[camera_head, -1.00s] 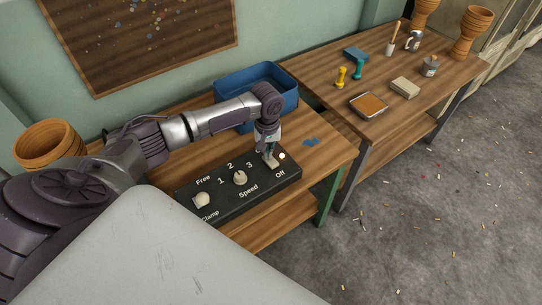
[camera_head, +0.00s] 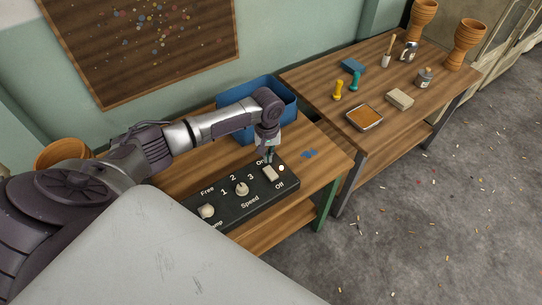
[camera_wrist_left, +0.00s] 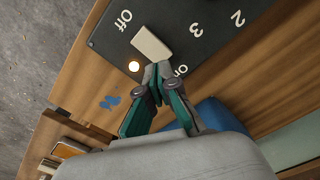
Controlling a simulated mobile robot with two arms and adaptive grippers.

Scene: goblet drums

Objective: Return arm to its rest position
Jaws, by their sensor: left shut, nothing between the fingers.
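My left gripper (camera_head: 268,159) is shut and empty, pointing down over the far edge of the black control panel (camera_head: 215,211). Its closed fingertips (camera_wrist_left: 158,72) show in the left wrist view beside the pale rocker switch (camera_wrist_left: 151,43), close to the "On" label, which they partly cover. The switch also shows in the head view (camera_head: 270,174), between "On" and "Off". I cannot tell whether the fingertips touch the panel. A small lit lamp (camera_head: 281,168) glows beside the switch. My right gripper is out of view.
The panel's speed knob (camera_head: 241,188) and clamp knob (camera_head: 206,210) are to the left of the switch. A blue bin (camera_head: 284,91) stands behind my forearm. A wooden drum (camera_head: 62,152) is partly hidden behind my arm. A second table (camera_head: 310,84) at right holds tools and drums.

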